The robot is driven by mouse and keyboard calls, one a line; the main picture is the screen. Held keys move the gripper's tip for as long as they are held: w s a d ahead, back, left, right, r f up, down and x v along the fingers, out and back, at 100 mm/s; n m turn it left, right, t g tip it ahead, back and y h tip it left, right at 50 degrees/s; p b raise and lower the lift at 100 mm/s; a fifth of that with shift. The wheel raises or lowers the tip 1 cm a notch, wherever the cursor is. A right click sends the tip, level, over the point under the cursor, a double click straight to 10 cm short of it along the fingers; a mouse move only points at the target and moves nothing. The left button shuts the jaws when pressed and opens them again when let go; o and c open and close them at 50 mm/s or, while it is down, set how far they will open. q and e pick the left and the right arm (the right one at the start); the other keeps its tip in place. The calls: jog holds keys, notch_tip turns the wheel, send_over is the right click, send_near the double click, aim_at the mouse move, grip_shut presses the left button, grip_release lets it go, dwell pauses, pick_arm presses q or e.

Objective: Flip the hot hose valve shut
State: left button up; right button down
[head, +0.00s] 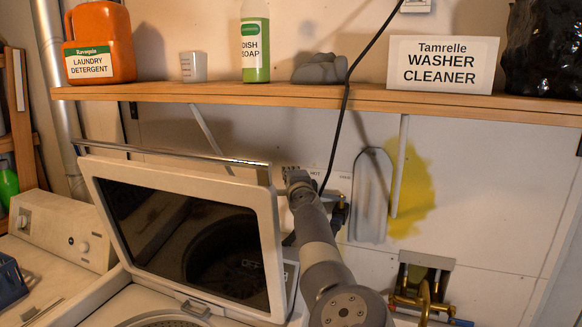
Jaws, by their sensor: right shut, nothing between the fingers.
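A small wall label reading HOT (315,174) shows just right of my right gripper (291,172). The hot hose valve itself cannot be made out; my right gripper and forearm cover the wall around that label. My right gripper is shut and empty, at the top right corner of the raised washer lid (270,215). I cannot tell if it touches anything. A dark hose fitting (339,216) shows partly behind my right arm. My left gripper is out of view.
A wooden shelf (330,97) with bottles and a washer cleaner sign (441,65) runs above. A black cable (347,90) hangs beside my gripper. A recessed box (425,262) with brass pipes is at lower right.

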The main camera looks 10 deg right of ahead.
jog(key=shift+r, duration=0.95)
jog(key=shift+r, duration=0.1)
